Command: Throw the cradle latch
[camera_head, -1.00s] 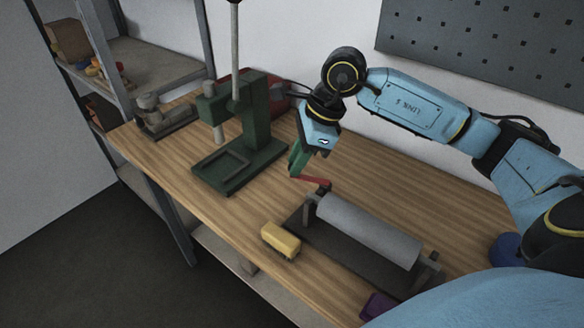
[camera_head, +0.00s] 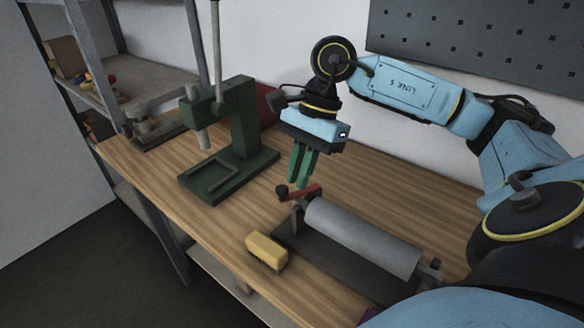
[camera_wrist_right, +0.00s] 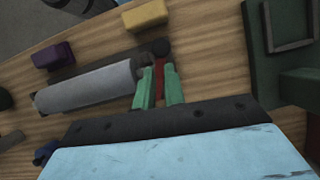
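The cradle latch is a red lever (camera_head: 308,191) with a black knob (camera_head: 282,190) at its left end in the head view. In the right wrist view the red lever (camera_wrist_right: 159,78) runs between the two fingers (camera_wrist_right: 157,88), with little or no gap on either side. The gripper looks shut on it. The black knob (camera_wrist_right: 160,47) shows beyond the fingertips. My left gripper is not in view.
A yellow block-like brush (camera_head: 266,252) lies left of the cradle. A green press (camera_head: 235,140) stands farther left on the wooden table (camera_head: 370,185). A purple block (camera_wrist_right: 54,56) shows in the wrist view. Bare table lies behind the roller.

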